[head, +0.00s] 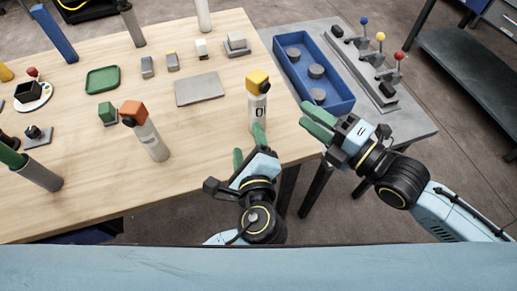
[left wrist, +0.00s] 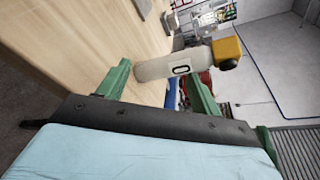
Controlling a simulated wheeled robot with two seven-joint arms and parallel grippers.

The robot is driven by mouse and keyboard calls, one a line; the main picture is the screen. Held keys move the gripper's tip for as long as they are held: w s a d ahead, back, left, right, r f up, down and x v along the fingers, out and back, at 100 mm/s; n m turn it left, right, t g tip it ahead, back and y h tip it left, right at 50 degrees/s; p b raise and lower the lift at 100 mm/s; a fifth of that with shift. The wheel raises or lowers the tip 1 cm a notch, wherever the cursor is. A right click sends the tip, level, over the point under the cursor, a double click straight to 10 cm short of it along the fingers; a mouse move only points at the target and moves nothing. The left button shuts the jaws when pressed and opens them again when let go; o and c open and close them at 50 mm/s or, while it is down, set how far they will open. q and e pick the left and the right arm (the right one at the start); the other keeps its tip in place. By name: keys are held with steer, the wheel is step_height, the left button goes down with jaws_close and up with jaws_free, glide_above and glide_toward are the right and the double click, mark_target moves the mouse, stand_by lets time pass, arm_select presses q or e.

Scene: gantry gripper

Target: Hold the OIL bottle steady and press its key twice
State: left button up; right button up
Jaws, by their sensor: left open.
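A pale bottle with a yellow cap (head: 258,95) stands upright near the table's right front corner. Its label shows a dark "O"-like mark; the rest of the lettering is not readable. My left gripper (head: 248,146) is open just in front of this bottle, on the near side. In the left wrist view the bottle (left wrist: 158,68) appears sideways beyond the open green fingers (left wrist: 160,88), its yellow cap past the right finger. I cannot tell whether a finger touches it. My right gripper (head: 317,118) is right of the bottle, past the table edge, apart from it; its finger gap is unclear.
An orange-capped bottle (head: 152,140) and a green-topped cylinder (head: 42,175) stand to the left. A blue tray (head: 345,105) and levers with coloured knobs (head: 378,62) are on the grey side table. The table's front middle is clear.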

mark_target(257, 106)
arm_select(q)
steer(key=m, duration=0.2)
steer(key=m+t, duration=0.1)
steer(key=m, duration=0.3)
steer(key=shift+d+f+t+h, duration=0.3)
steer(key=shift+d, duration=0.1)
steer(key=m, duration=0.2)
steer(key=d+m+h, duration=0.1)
steer(key=m, duration=0.1)
steer(key=m+t, duration=0.1)
steer(key=m, duration=0.1)
steer(key=shift+s+d+f, duration=0.2)
steer(key=shift+s+f, duration=0.05)
steer(key=shift+f, duration=0.15)
steer(key=shift+w+m, duration=0.4)
steer(key=shift+w, duration=0.15)
steer(key=w, duration=1.2)
steer(key=shift+w, duration=0.1)
steer(key=c, duration=1.1)
steer(key=shift+c, duration=0.8)
arm_select(e)
steer(key=shift+c, duration=0.6)
jaws_close()
